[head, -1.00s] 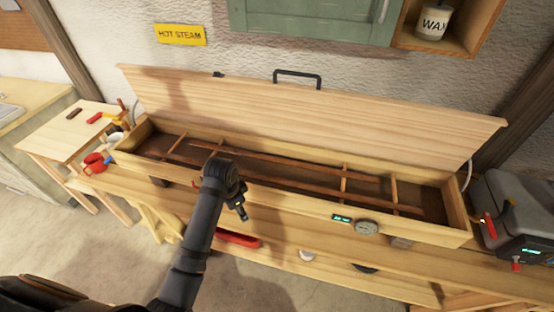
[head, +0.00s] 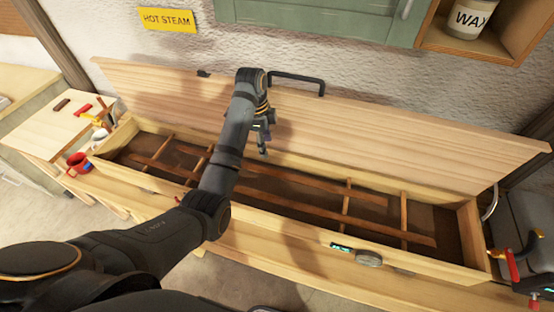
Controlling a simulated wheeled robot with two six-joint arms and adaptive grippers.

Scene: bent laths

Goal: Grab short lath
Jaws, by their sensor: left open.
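Two thin brown laths lie lengthwise over cross slats in the open long wooden box (head: 290,226). The rear one, which looks shorter, is the short lath (head: 312,184); its left part is hidden behind my left arm. The longer front lath (head: 300,205) is also partly covered by the arm. My left gripper (head: 262,150) hangs over the rear side of the box, pointing down, open and empty. It appears above the rear lath and apart from it. My right gripper is not in view.
The raised wooden lid (head: 400,140) with a black handle (head: 297,80) stands behind the box. A gauge (head: 369,258) sits on the front wall.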

